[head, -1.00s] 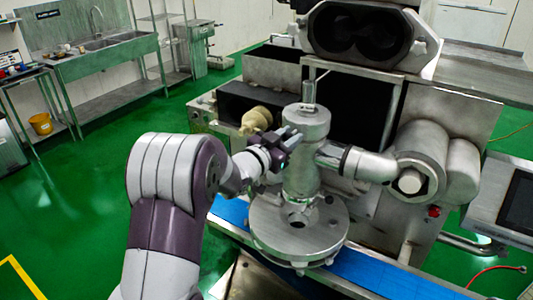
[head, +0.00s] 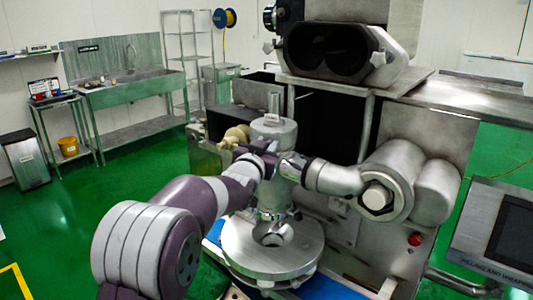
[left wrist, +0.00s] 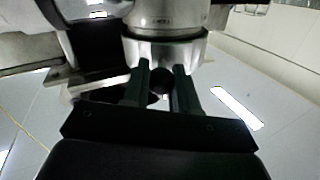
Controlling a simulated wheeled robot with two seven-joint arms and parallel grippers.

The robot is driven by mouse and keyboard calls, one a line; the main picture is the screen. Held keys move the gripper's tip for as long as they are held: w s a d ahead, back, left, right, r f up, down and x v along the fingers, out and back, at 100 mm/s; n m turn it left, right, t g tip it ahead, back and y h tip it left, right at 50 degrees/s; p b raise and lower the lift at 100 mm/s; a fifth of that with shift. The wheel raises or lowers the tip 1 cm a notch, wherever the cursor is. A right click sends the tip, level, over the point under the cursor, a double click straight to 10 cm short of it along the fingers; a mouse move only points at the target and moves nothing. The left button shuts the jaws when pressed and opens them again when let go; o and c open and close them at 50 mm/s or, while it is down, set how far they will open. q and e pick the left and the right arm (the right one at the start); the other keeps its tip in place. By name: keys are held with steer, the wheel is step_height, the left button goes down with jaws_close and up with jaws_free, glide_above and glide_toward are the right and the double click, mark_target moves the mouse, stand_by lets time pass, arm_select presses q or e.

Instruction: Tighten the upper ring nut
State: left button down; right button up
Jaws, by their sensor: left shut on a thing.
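A grey metal upright cylinder (head: 274,133) stands in the middle of the head view above a round metal base (head: 272,250). My left gripper (head: 268,163) is at the cylinder's upper part, on its near left side. In the left wrist view, a bright metal ring (left wrist: 165,50), apparently the upper ring nut, sits against a labelled metal cylinder (left wrist: 162,16). The two fingers of my left gripper (left wrist: 164,84) reach the ring's edge, with a dark round part between them. They are shut on the ring nut, though the exact contact is hard to see.
A thick metal pipe (head: 335,180) joins the cylinder from the right, leading to a large drum (head: 380,195). A twin-bore housing (head: 330,50) rises behind. A control panel (head: 510,232) stands at the right.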

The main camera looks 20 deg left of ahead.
arm_select(q)
steer(key=shift+a+r, duration=0.1)
steer(key=shift+r, duration=0.15)
steer(key=c, duration=1)
jaws_free()
steer(key=shift+o, duration=0.4)
steer(key=shift+w+a+f, duration=0.1)
steer(key=shift+w+f, duration=0.05)
steer(key=shift+f, duration=0.05)
steer(key=s+b, duration=0.4)
steer(key=s, duration=0.8)
steer(key=shift+s, duration=0.35)
